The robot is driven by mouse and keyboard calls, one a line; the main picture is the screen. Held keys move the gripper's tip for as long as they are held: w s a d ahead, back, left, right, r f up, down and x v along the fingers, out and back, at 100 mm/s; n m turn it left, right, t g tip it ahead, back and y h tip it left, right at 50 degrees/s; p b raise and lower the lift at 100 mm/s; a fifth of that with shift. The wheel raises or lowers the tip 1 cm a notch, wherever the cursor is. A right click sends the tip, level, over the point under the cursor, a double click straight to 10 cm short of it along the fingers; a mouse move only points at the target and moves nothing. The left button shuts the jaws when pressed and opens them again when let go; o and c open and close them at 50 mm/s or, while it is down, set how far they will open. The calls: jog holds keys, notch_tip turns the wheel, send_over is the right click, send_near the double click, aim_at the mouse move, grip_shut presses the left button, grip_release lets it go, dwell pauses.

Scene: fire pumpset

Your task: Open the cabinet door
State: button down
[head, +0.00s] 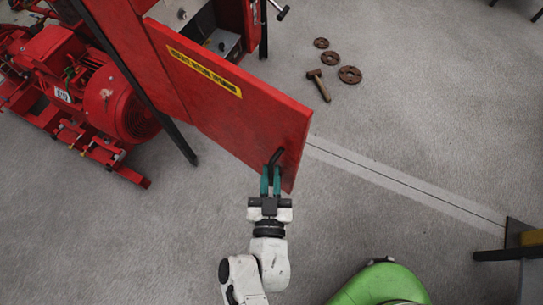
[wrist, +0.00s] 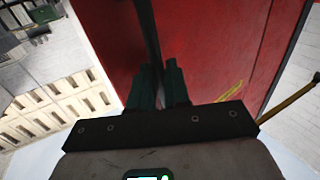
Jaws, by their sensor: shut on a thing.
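The red cabinet door (head: 235,115), with a yellow label, stands swung outward from the red cabinet (head: 130,40) in the head view. Its free edge points to the lower right. A dark handle (head: 276,157) sits near that edge. My gripper (head: 271,172) is at the handle, its teal fingers closed on it. In the wrist view the fingers (wrist: 158,85) close around the dark handle bar (wrist: 147,40), with the red door (wrist: 215,50) behind it. Part of the cabinet's inside (head: 215,40) shows past the door, with grey equipment in it.
A red motor and pump (head: 100,90) stand at the left, beside the cabinet's dark leg (head: 180,140). A hammer (head: 320,85) and several rusty rings (head: 349,75) lie on the floor beyond the door. A green rounded object (head: 380,285) is at the bottom. The floor right of the door is mostly clear.

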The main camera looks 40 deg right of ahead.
jog(key=shift+w+a, duration=0.2)
jog(key=c, duration=1.4)
grip_release()
jog(key=shift+o, duration=0.3)
jog(key=shift+d, duration=0.1)
jog(key=b+v, duration=0.1)
jog(key=v, duration=1)
jog(key=shift+w+d, duration=0.1)
